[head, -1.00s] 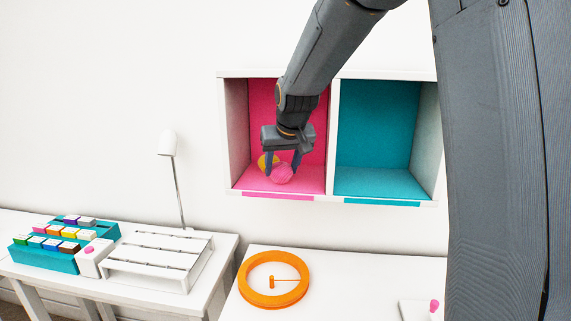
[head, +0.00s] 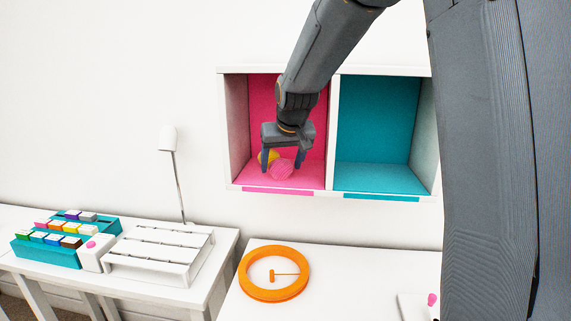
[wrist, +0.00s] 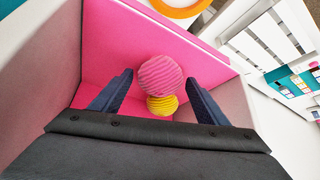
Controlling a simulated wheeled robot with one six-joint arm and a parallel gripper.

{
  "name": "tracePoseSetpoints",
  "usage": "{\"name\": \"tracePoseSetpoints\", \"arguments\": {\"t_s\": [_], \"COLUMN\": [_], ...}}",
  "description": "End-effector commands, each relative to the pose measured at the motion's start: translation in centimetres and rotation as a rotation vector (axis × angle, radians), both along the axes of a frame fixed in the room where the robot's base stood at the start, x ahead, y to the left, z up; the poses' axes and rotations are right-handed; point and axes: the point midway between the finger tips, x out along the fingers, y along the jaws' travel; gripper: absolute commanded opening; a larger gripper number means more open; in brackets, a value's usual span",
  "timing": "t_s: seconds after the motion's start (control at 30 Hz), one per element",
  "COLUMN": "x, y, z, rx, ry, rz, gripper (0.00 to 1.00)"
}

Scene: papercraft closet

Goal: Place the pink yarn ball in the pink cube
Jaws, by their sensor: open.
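The pink yarn ball (head: 281,170) rests on the floor of the pink cube (head: 314,175), the left compartment of a white wall shelf.
The teal cube (head: 375,178) to the right is empty. Below stand a white table with an orange ring (head: 247,284), and a desk with a white rack (head: 150,270), a teal block holder (head: 45,255) and a lamp (head: 167,138). The shelf's divider and side walls flank my gripper.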

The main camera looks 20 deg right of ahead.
Motion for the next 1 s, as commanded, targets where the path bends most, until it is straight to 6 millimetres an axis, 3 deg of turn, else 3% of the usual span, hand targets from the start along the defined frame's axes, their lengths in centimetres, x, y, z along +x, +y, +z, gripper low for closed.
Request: {"name": "tracePoseSetpoints", "arguments": {"t_s": [0.17,0.6,0.8,1.0], "x": [-0.9,-5.4,-6.3,-6.5], "y": [0.0,0.0,0.0,0.0], "z": [1.8,8.6,10.0,10.2], "rx": [0.000,0.000,0.000,0.000], "ry": [-0.005,-0.004,-0.002,0.001], "rz": [0.000,0.000,0.000,0.000], "gripper": [0.68,0.68,0.68,0.68]}}
